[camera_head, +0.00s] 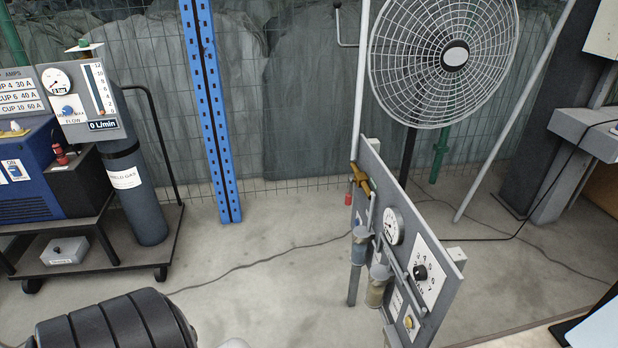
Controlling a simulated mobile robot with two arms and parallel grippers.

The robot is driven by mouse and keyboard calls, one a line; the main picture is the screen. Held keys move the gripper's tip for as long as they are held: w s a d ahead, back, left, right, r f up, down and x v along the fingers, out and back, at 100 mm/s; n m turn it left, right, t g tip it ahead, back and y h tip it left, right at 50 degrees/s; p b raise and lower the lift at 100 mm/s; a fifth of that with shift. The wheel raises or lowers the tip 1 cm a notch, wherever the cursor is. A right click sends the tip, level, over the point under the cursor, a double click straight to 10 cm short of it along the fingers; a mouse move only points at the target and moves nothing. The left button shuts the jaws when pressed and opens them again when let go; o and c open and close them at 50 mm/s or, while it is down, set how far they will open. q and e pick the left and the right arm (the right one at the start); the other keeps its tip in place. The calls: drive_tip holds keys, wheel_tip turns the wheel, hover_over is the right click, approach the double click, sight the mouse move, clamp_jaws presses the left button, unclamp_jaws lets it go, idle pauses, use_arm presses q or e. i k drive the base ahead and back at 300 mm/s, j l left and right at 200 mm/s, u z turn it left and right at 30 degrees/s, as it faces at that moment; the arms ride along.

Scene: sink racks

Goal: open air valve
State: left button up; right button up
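A grey air panel (455,272) stands on a post right of the picture's middle, seen at a steep angle. At its upper left edge a brass valve (362,181) joins a pale vertical pipe. A small red piece, which looks like the valve's handle end (349,195), hangs at the brass part's left. I cannot tell the handle's exact angle. The panel also carries a round gauge (393,226), filter bowls (376,288), a black knob (420,272) and a yellow button (409,322). Neither gripper shows; a black ribbed part at the bottom left may be my own arm.
A trolley at the left carries a gas cylinder (138,205), a flow meter panel (78,92) and a blue machine (28,175). A large fan (430,80) stands behind the air panel. Cables cross the concrete floor, which is otherwise clear in the middle.

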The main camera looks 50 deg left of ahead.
sight(349, 196)
drive_tip(key=u, duration=1.2)
drive_tip(key=i+j+u, duration=0.15)
drive_tip(key=i+j, duration=0.1)
drive_tip(key=i, duration=0.1)
